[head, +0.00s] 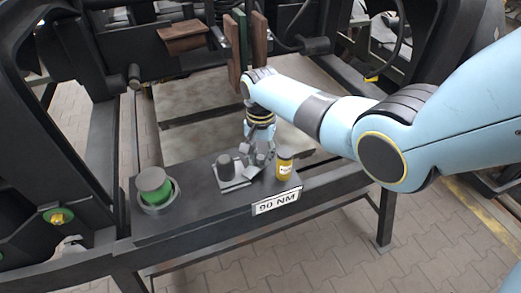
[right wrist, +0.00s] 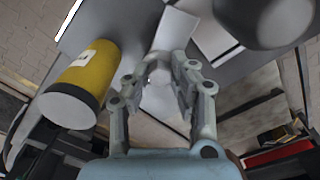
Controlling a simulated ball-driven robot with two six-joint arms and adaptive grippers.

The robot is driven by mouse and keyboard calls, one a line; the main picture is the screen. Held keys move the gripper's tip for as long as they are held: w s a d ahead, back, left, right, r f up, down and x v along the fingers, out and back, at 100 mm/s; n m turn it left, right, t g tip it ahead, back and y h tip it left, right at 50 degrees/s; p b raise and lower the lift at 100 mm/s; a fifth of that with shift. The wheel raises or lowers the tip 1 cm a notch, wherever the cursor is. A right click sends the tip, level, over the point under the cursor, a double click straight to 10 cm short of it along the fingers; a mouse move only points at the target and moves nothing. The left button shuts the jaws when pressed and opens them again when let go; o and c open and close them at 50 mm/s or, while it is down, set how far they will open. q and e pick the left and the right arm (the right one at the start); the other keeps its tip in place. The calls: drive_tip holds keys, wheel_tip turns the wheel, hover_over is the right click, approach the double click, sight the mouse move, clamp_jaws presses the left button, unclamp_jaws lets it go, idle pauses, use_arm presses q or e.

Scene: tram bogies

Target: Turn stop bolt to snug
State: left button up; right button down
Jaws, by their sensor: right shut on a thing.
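My right gripper (head: 259,157) reaches down to the dark bench from above, between a dark knob and a yellow cylinder. In the right wrist view its two fingers (right wrist: 163,74) are closed around a small pale grey piece (right wrist: 158,70), which looks like the head of the stop bolt. The fingers hide part of it, and I cannot tell how far it is turned. A sign reading "90 NM" (head: 276,202) is on the bench's front edge. My left gripper is not in view.
The yellow cylinder (head: 285,166) with a white label stands close to the right of the gripper. The dark knob (head: 224,166) on a light plate (head: 236,183) is to its left. Dark frame beams surround the bench.

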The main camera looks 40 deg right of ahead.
sight(261, 156)
drive_tip(key=shift+m, duration=0.6)
drive_tip(key=shift+p, duration=0.3)
drive_tip(key=c, duration=1.1)
unclamp_jaws()
drive_tip(key=shift+c, duration=0.2)
wheel_tip(261, 156, up, 12)
